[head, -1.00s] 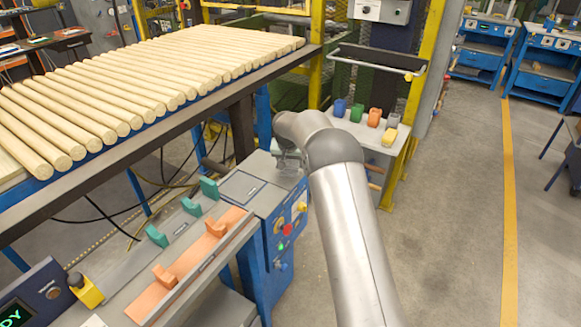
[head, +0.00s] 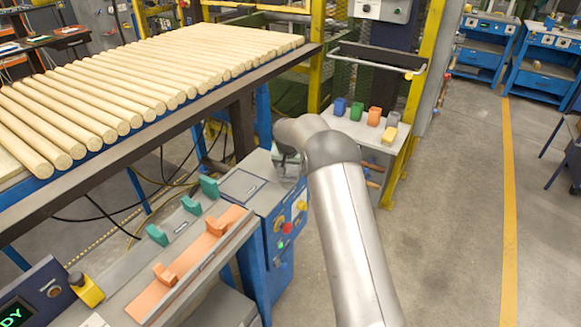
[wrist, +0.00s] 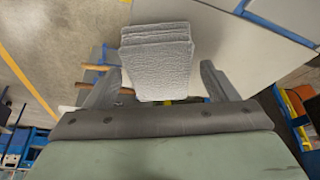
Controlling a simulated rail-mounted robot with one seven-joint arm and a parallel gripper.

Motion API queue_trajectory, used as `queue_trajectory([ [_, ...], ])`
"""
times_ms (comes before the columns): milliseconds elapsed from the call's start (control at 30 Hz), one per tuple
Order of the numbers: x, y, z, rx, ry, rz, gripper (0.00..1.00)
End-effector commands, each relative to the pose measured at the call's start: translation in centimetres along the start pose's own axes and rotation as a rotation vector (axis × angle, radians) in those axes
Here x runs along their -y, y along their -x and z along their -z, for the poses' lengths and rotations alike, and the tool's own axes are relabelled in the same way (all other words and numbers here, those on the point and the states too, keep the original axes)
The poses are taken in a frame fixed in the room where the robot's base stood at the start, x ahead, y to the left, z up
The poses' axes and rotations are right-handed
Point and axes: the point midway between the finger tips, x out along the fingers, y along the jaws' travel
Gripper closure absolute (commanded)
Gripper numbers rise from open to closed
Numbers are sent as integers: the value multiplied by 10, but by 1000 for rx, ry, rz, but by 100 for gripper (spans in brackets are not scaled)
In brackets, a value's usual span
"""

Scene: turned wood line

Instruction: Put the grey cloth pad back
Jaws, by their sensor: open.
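The grey cloth pad (wrist: 157,65) looks folded, with stacked layers at its far end, in the wrist view. It lies between the two fingers of my gripper (wrist: 160,85), which are apart with one on each side of it. I cannot tell whether either finger touches it. In the head view my gripper (head: 287,160) is low over the far right end of the bench, partly hidden by my arm. The pad cannot be made out there. A dark-outlined grey square (head: 242,186) lies on the bench top just left of my gripper.
Teal brackets (head: 209,187) and orange brackets (head: 165,275) stand along the bench. A control panel with buttons (head: 287,227) is on its end. A rack of wooden rods (head: 150,80) is behind. Coloured holders (head: 356,111) and a yellow block (head: 388,135) sit on a shelf (head: 375,151).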

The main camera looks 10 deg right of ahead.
Motion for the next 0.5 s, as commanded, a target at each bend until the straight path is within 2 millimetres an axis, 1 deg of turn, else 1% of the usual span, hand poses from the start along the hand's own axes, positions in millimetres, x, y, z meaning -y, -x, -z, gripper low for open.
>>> queue_trajectory([
  [167,0,28,2,-5,-1,2,21],
  [400,0,81,1,-4,-1,1,21],
  [500,0,98,0,-3,0,1,21],
])
